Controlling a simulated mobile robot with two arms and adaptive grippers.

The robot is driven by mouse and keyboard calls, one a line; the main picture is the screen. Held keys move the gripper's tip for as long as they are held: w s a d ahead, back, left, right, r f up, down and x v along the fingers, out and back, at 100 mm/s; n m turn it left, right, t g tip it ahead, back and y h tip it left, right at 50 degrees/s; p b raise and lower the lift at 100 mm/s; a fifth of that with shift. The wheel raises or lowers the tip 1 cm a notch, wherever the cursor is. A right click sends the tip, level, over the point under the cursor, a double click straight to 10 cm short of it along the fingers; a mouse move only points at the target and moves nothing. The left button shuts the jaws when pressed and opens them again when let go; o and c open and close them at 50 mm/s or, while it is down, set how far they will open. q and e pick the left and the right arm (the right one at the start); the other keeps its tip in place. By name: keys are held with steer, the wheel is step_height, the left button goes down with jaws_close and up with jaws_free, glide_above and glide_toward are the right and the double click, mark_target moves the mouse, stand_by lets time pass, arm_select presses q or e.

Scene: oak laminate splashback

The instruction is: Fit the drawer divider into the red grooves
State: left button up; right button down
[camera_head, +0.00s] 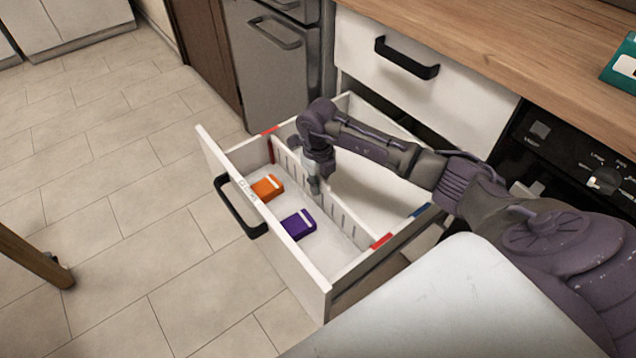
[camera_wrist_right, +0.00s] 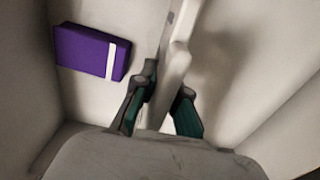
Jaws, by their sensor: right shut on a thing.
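The white slotted drawer divider (camera_head: 345,222) stands upright inside the open drawer (camera_head: 312,277), running across it between the two red marks. One red groove mark (camera_head: 271,150) is on the far side wall, and the other red mark (camera_head: 381,241) is on the near side wall. My right gripper (camera_head: 315,187) reaches down from above and is shut on the divider near its middle. In the right wrist view the divider (camera_wrist_right: 176,68) passes between the fingers (camera_wrist_right: 165,108). I cannot tell whether its ends are fully down in the grooves. My left gripper is out of view.
An orange box (camera_head: 267,188) and a purple box (camera_head: 298,225) lie in the drawer's front compartment. A blue mark (camera_head: 420,210) is farther back on the near wall. The wooden counter (camera_head: 500,45) and a closed upper drawer (camera_head: 425,85) stand behind.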

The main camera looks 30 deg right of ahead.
steer(key=shift+f+b, duration=0.4)
steer(key=shift+f, duration=0.15)
stand_by(0.6)
steer(key=c, duration=1.1)
jaws_free()
steer(key=shift+c, duration=0.2)
step_height(320, 180, up, 12)
